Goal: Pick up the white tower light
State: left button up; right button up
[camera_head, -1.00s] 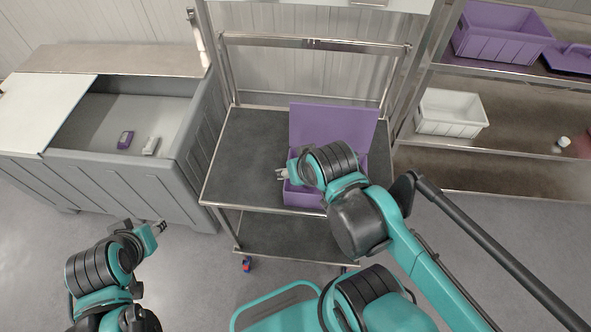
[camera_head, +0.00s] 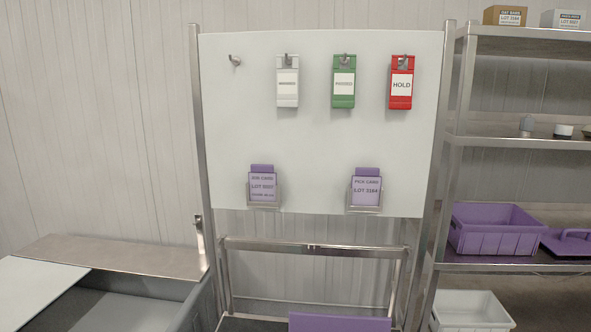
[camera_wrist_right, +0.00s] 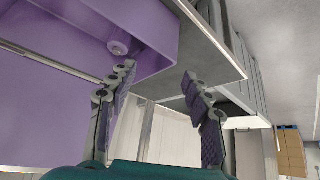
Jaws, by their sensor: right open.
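I cannot pick out a white tower light for certain in either view. In the head view, a small grey item (camera_head: 526,125) and a small white item (camera_head: 564,130) stand on the right-hand shelf, too small to identify. My right gripper (camera_wrist_right: 160,78) shows in the right wrist view, open, with nothing between its fingers. Its left finger is close to a purple box (camera_wrist_right: 50,110), which has a small round purple knob (camera_wrist_right: 118,47). My left gripper is not in view.
A white board (camera_head: 315,140) holds white (camera_head: 288,88), green (camera_head: 343,88) and red (camera_head: 401,90) hanging tags and two purple cards. A purple bin (camera_head: 493,238) and white bin (camera_head: 470,312) are at right. A grey chest (camera_head: 150,298) stands at lower left.

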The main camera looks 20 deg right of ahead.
aim_at(560, 131)
jog(key=z, duration=2.35)
jog(key=i+l+u, duration=0.15)
jog(key=l, duration=0.6)
jog(key=l+u, duration=0.2)
jog(key=l, duration=0.5)
jog(key=i+l+u, duration=0.15)
jog(key=i+l, duration=0.15)
jog(key=i+l+u, duration=0.35)
jog(key=i+l, duration=0.2)
jog(key=l, duration=0.2)
jog(key=i+l+u, duration=0.2)
jog(key=l, duration=0.2)
